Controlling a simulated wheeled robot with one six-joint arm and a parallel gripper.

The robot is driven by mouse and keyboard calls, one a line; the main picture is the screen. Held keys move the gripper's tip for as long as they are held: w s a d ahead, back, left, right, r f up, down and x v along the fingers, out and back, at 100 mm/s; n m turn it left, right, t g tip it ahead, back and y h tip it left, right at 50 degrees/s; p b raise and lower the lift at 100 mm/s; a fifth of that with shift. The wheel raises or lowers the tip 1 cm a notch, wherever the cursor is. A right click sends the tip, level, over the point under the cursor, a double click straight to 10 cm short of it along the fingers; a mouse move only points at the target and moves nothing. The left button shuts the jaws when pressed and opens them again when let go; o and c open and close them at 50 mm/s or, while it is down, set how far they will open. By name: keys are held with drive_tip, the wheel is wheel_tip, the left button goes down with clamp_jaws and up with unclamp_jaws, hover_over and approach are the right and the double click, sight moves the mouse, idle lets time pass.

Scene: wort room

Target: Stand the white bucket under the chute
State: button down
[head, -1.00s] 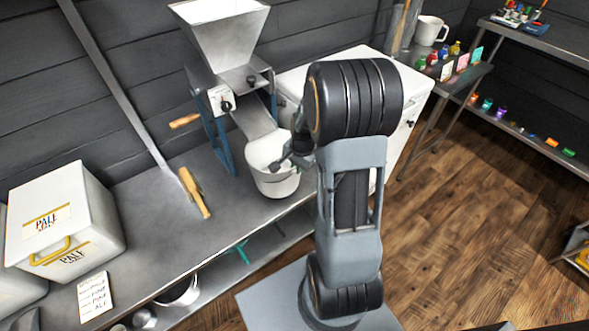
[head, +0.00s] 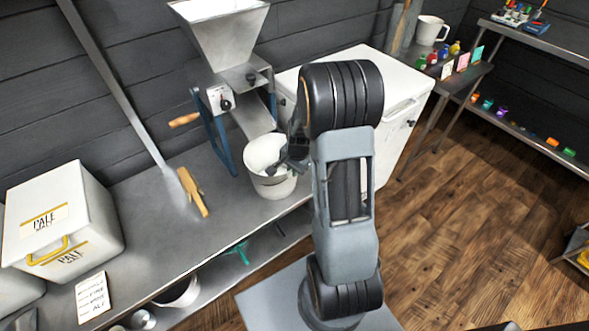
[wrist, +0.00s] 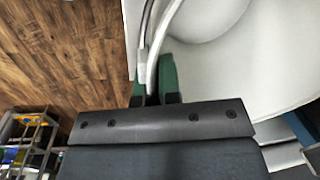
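The white bucket (head: 273,185) is upright at the front of the metal bench, with its open mouth just below the lower end of the metal chute (head: 252,120). The chute slopes down from the grain mill (head: 228,75). My gripper (head: 290,160) is at the bucket's right side. In the wrist view the bucket (wrist: 235,75) fills the upper right. My green-padded fingertips (wrist: 153,78) are closed on its rim or handle; which of these I cannot tell. Whether the bucket's base touches the bench is unclear.
A white malt box (head: 85,225) stands at the far left. A white chest (head: 405,105) is behind my arm. The bench between box and bucket is mostly clear.

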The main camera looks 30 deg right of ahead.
drive_tip(key=c, duration=1.3)
unclamp_jaws()
wheel_tip(320, 180, up, 12)
drive_tip(key=s+p, duration=0.1)
drive_tip(key=p, duration=0.1)
drive_tip(key=s+a+r+n+t, duration=0.1)
drive_tip(key=s+a+r+n, duration=0.7)
drive_tip(key=s+a+n, duration=0.3)
drive_tip(key=shift+s+a+n+t+h, duration=0.35)
drive_tip(key=shift+s+n, duration=0.35)
drive_tip(key=shift+n, duration=0.5)
drive_tip(key=shift+r, duration=0.15)
